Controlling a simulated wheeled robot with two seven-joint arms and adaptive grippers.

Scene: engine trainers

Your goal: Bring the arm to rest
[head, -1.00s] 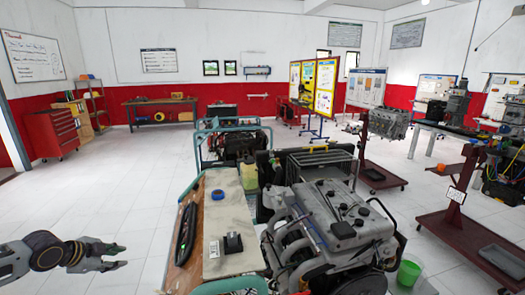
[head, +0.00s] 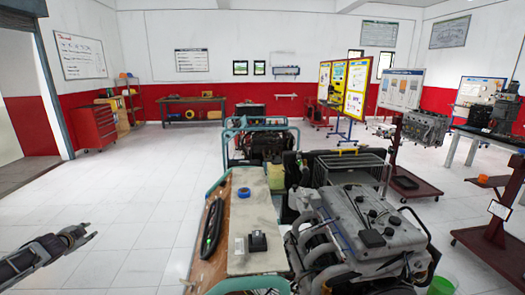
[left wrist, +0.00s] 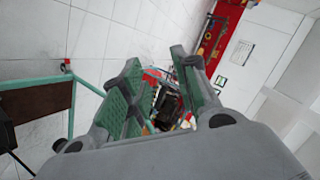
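My left gripper (head: 80,236) is at the left edge of the head view, over the white tiled floor, apart from the bench and engine. It also shows in the left wrist view (left wrist: 156,64), where its two green-padded fingers stand apart with nothing held between them. The left arm comes in low from the left edge. My right gripper and arm are not in view.
A wooden-topped bench (head: 209,267) with a black tool (head: 212,226) and blue tape roll (head: 244,192) stands at the centre. A large grey engine (head: 345,235) is to its right. A red cabinet (head: 97,126) stands far left. The left floor is clear.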

